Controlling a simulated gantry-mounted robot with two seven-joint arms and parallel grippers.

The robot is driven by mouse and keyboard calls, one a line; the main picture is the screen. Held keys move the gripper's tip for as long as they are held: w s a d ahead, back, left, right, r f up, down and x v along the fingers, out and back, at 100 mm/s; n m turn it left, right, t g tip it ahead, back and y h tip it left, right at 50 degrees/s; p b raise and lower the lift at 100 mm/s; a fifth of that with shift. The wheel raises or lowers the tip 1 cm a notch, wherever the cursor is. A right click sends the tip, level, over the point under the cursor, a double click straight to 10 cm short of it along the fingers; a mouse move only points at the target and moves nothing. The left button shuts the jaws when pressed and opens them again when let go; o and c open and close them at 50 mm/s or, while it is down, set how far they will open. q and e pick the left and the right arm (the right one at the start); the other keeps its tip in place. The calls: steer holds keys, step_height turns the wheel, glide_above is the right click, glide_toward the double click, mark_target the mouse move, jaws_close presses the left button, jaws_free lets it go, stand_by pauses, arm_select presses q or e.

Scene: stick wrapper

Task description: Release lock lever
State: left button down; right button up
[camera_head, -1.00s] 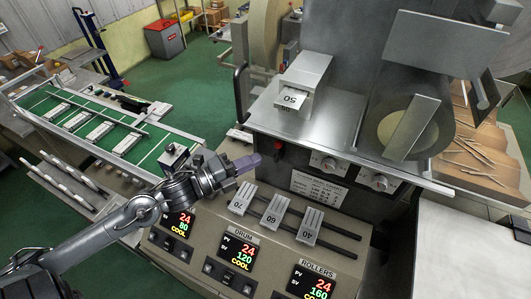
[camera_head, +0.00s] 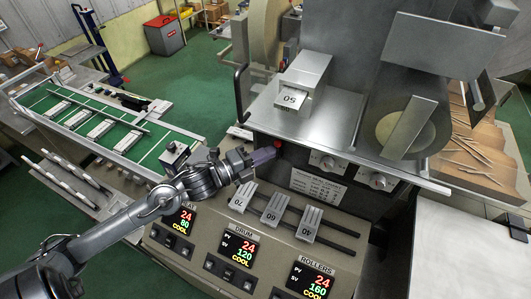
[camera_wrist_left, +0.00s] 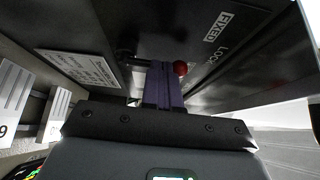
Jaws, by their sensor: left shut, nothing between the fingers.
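The lock lever shows as a small red knob (camera_head: 278,146) under the front edge of the machine's metal shelf in the head view. In the left wrist view the red knob (camera_wrist_left: 180,68) is just right of my fingertips, by a dark panel with the printed words "FIXED" and "Lock". My left gripper (camera_head: 268,156) is shut and empty, its purple fingers pointing at the lever. In the wrist view the fingers (camera_wrist_left: 162,80) are together, close beside the knob. I cannot tell whether they touch it. The lever's shaft is mostly hidden. My right gripper is not in view.
The metal shelf (camera_head: 262,112) overhangs close above my left gripper. A black curved handle (camera_head: 239,92) stands at its left end. Numbered sliders (camera_head: 275,213) and temperature displays (camera_head: 239,248) lie below. A green conveyor (camera_head: 140,138) is at the left.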

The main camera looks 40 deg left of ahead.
arm_select(q)
steer(key=shift+d+r+m+g+p, duration=0.15)
steer(key=shift+d+m+g+p, duration=0.1)
steer(key=shift+m+g+p, duration=0.2)
steer(key=d+m+g+y, duration=0.1)
steer(key=d+m+y, duration=0.1)
steer(key=m, duration=0.1)
steer(key=shift+w+g, duration=0.35)
stand_by(0.4)
steer(key=shift+d+r, duration=0.1)
stand_by(0.6)
